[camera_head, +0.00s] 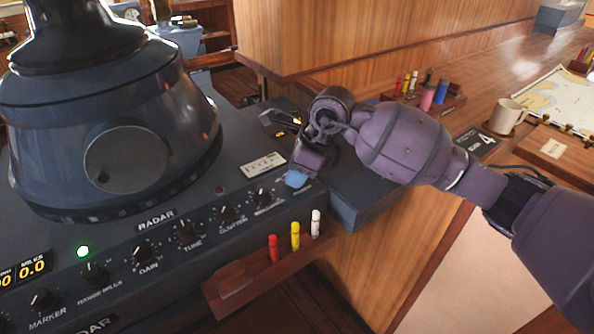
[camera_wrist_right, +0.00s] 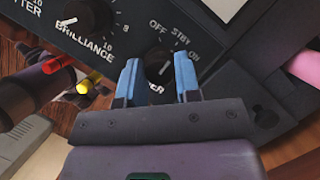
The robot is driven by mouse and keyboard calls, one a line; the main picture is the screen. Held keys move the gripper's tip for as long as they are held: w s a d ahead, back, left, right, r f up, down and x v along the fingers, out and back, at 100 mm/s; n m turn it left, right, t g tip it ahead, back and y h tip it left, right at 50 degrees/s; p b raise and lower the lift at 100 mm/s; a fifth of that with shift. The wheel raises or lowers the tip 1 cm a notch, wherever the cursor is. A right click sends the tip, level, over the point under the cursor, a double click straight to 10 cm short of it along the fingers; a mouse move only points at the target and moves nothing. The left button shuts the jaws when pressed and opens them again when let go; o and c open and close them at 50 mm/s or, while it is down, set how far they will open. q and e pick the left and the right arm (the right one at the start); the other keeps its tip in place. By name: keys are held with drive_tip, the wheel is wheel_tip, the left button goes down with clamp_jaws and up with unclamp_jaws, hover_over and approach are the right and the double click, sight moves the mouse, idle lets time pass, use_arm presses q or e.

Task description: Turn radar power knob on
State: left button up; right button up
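The radar power knob (camera_wrist_right: 158,66) is a black dial on the dark console panel, with OFF, STBY and ON printed around its upper side. A short white mark on it slants up to the right; its exact setting is hard to tell. My right gripper (camera_wrist_right: 157,80) is open, its two blue fingers on either side of the knob, with the tips close to the panel. Whether they touch the knob is unclear. In the head view my right gripper (camera_head: 296,179) is over the panel's right end and hides the knob. My left gripper is not in view.
The brilliance knob (camera_wrist_right: 84,18) is left of the power knob. The radar hood (camera_head: 110,120) rises at left, and a green light (camera_head: 83,252) glows on the panel. A wooden marker rack (camera_head: 240,287) juts out below. A mug (camera_head: 508,116) stands on the right counter.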

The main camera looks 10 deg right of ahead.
drive_tip(key=shift+c, duration=0.3)
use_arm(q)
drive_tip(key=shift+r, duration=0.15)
use_arm(e)
drive_tip(key=shift+s+r+m+t+p, duration=0.1)
drive_tip(key=shift+m+t+p, duration=0.4)
drive_tip(key=shift+m, duration=0.5)
drive_tip(key=shift+m+h+p, duration=0.4)
drive_tip(key=shift+m+p, duration=0.15)
drive_tip(key=shift+m, duration=0.65)
drive_tip(key=m+t+h, duration=0.1)
drive_tip(key=m, duration=0.1)
drive_tip(key=shift+a+m+p, duration=0.1)
drive_tip(key=shift+m+p, duration=0.25)
drive_tip(key=shift+m, duration=0.05)
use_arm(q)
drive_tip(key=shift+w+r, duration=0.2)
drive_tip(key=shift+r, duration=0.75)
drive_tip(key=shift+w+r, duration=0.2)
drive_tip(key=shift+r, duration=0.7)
use_arm(e)
drive_tip(key=shift+m, duration=0.8)
drive_tip(key=shift+h, duration=0.3)
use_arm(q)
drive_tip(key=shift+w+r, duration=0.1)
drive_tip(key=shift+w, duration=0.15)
use_arm(e)
drive_tip(key=o, duration=0.9)
